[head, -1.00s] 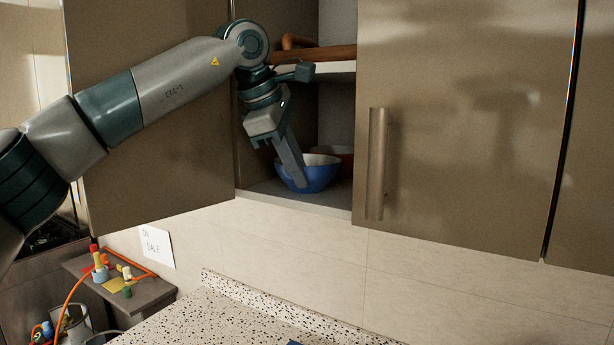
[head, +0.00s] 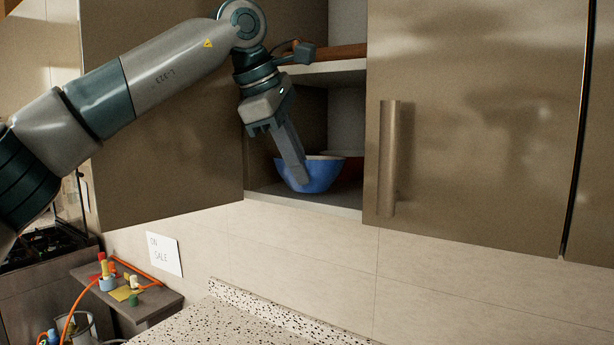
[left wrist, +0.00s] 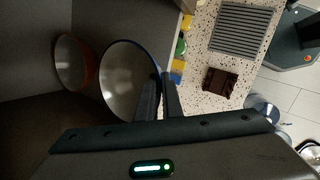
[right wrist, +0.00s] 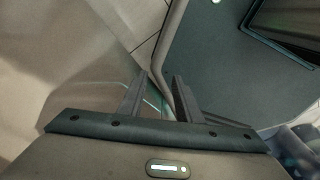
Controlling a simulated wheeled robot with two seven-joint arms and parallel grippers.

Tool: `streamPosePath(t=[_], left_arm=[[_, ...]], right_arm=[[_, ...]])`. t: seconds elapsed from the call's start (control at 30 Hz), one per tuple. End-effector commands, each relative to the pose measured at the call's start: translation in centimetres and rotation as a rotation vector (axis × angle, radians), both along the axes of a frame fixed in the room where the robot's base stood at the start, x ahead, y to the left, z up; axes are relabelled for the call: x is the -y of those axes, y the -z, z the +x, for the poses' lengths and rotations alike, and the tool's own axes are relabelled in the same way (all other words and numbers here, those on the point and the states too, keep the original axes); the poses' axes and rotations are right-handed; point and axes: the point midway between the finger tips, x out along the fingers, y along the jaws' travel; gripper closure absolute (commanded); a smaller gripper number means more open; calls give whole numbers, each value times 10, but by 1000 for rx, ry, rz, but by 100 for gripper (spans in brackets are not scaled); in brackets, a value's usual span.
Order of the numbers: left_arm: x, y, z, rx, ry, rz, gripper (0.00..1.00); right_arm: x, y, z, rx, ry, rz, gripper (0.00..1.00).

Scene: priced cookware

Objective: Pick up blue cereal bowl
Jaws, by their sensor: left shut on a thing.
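The blue cereal bowl (head: 325,176) is at the lower shelf of the open wall cabinet, in front of a reddish bowl (head: 352,167). My left gripper (head: 302,178) reaches down into the cabinet and is shut on the bowl's near rim. In the left wrist view the blue bowl (left wrist: 128,82) shows its pale inside, with its rim at the two close fingers (left wrist: 159,95); the reddish bowl (left wrist: 74,62) is beside it. I cannot tell whether the blue bowl touches the shelf. My right gripper (right wrist: 162,82) shows only in its wrist view, open and empty.
The open cabinet door (head: 165,120) stands at the left; a closed door with a handle (head: 389,158) is at the right. An upper shelf (head: 335,70) is above the bowls. A speckled counter (head: 235,320) lies below, with a small side shelf (head: 155,305) holding items.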

Motion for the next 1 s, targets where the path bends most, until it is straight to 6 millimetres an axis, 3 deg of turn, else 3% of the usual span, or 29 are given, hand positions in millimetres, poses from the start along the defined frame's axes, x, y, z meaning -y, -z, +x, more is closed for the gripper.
streamPosePath(t=[0.03, 0.2, 0.5, 0.7, 1.0], left_arm=[[-6, 6, -10, 5, 1, -2, 100], [-25, 7, -51, 7, 1, -1, 100], [-51, 3, -107, 5, 0, -2, 100], [-59, 1, -124, 3, 0, -1, 100], [-61, -1, -129, 2, 0, -2, 100]], right_arm=[[0, 14, 0, 0, 0, 0, 69], [-2, 39, 0, 0, 1, 1, 69], [-3, 65, 0, -1, 1, 3, 69], [-3, 71, 0, 0, 1, 2, 69], [-2, 72, 0, 0, 1, 2, 69]])
